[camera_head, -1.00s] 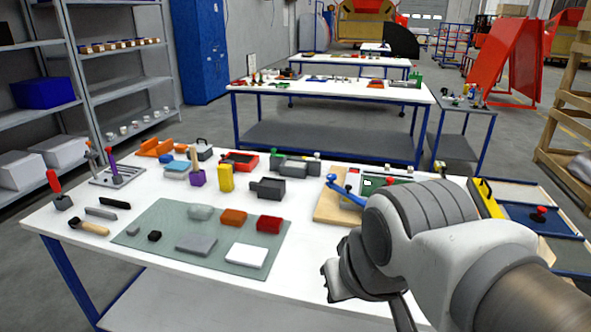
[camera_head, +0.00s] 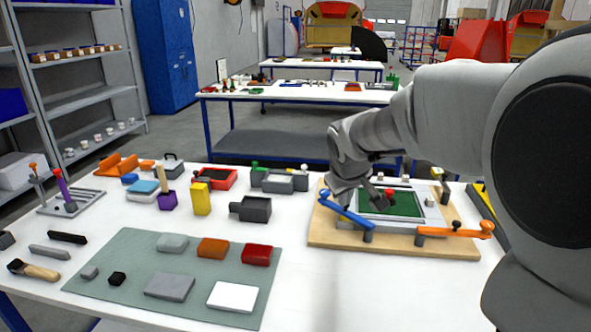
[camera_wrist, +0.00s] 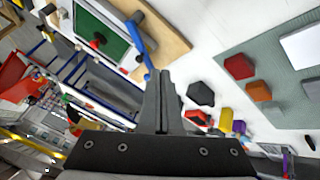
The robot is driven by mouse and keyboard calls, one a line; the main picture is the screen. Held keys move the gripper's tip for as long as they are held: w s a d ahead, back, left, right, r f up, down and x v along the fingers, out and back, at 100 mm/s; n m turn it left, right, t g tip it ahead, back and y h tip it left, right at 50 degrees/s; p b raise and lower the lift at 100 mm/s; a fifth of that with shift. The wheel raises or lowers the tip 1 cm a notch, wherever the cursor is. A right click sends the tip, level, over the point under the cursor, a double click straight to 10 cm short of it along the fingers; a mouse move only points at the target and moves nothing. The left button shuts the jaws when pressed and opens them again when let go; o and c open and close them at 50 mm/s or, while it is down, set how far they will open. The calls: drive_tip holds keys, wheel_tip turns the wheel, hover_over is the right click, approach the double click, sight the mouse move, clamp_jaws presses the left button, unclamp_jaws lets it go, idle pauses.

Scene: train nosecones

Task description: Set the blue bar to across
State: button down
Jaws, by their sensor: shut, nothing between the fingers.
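The blue bar (camera_head: 346,210) slants across the left front corner of a framed green panel (camera_head: 400,204) on a wooden board (camera_head: 330,238). Its knobbed end points to the back left, and its other end is by a dark post at the frame's front. The bar also shows in the wrist view (camera_wrist: 146,56), just beyond my fingertips. My gripper (camera_head: 378,198) is shut and empty above the panel's left part, close to the bar. Whether it touches the bar I cannot tell. In the wrist view its fingers (camera_wrist: 161,74) are together.
An orange bar (camera_head: 455,231) extends right from the frame's front right. A red knob (camera_head: 389,194) shows over the green panel. A dark grey block (camera_head: 252,209) and a yellow block (camera_head: 200,198) stand left of the board. A grey-green mat (camera_head: 130,295) holds several blocks.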

sight(345, 209)
drive_tip(key=w+f, duration=0.5)
drive_tip(key=w+a+f+n+b, duration=0.1)
drive_tip(key=w+f, duration=0.4)
drive_tip(key=w+f+n, duration=0.1)
drive_tip(key=w+f, duration=0.4)
drive_tip(key=f, duration=0.1)
drive_tip(key=shift+w+a+b, duration=0.15)
drive_tip(key=shift+w+b, duration=0.15)
drive_tip(key=shift+b, duration=0.05)
drive_tip(key=shift+w+d, duration=0.8)
drive_tip(key=shift+d, duration=0.1)
drive_tip(key=shift+w+d+p, duration=0.3)
drive_tip(key=shift+w+d, duration=0.25)
drive_tip(key=shift+d, duration=0.05)
